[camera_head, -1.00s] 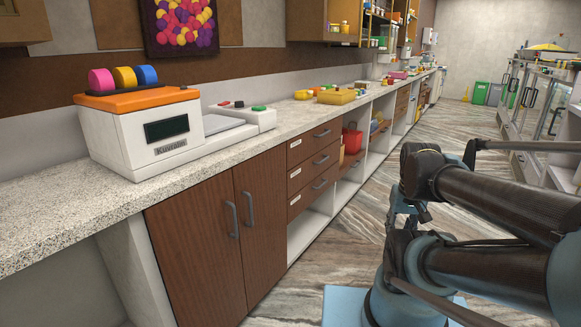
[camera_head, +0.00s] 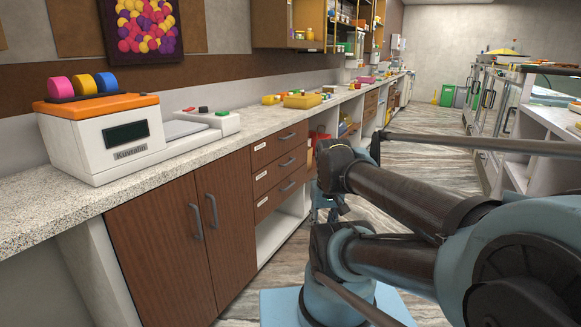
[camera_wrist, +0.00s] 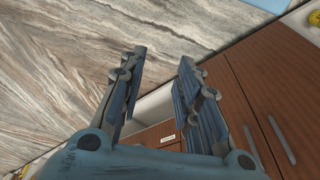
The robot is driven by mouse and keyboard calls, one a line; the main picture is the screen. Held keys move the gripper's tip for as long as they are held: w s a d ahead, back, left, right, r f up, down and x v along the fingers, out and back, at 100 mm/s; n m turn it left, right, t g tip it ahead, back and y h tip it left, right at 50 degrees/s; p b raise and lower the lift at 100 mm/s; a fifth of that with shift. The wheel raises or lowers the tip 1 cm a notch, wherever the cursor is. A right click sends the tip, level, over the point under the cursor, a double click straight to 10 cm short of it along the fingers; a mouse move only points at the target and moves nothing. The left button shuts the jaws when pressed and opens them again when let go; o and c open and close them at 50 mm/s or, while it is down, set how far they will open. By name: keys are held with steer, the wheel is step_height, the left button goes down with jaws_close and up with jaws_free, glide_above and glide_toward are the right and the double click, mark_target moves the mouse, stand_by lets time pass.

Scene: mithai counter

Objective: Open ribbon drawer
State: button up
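A stack of three brown drawers (camera_head: 280,165) with grey bar handles and small white labels sits under the counter, right of a two-door cabinet. All three look closed. The labels are too small to read, so I cannot tell which is the ribbon drawer. In the wrist view, my gripper (camera_wrist: 163,58) has its two fingers spread apart with nothing between them. A brown front with a white label (camera_wrist: 167,138) shows low between the fingers, partly hidden by them. In the head view my arm hides most of the gripper, which is near the cabinet fronts.
The two-door cabinet (camera_head: 185,240) has upright handles. A white machine with an orange top (camera_head: 105,135) and a yellow tray (camera_head: 303,101) stand on the counter (camera_head: 40,215). Glass display cases (camera_head: 500,100) line the right side.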

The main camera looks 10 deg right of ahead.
steer(key=w+a+r+m+y, duration=0.15)
steer(key=w+r, duration=0.25)
steer(key=w, duration=0.5)
steer(key=w+a+r+m+y, duration=0.1)
steer(key=w+a+r+y, duration=0.2)
steer(key=w, duration=0.5)
steer(key=w+d+r+m+t+y, duration=0.1)
steer(key=w, duration=0.9)
steer(key=w+d+r+t+y, duration=0.1)
steer(key=w+y, duration=0.1)
steer(key=w, duration=0.7)
steer(key=w+d+f+m+t+y, duration=0.1)
steer(key=w+d+f, duration=0.15)
steer(key=w, duration=0.55)
steer(key=w+d+f+m+t+y, duration=0.1)
steer(key=w+d+f, duration=0.1)
steer(key=w+d, duration=0.35)
steer(key=w+d+f+m+t+y, duration=0.2)
steer(key=w+d+f+t+y, duration=0.1)
steer(key=w+d+f, duration=0.7)
steer(key=x, duration=2)
steer(key=shift+f, duration=0.1)
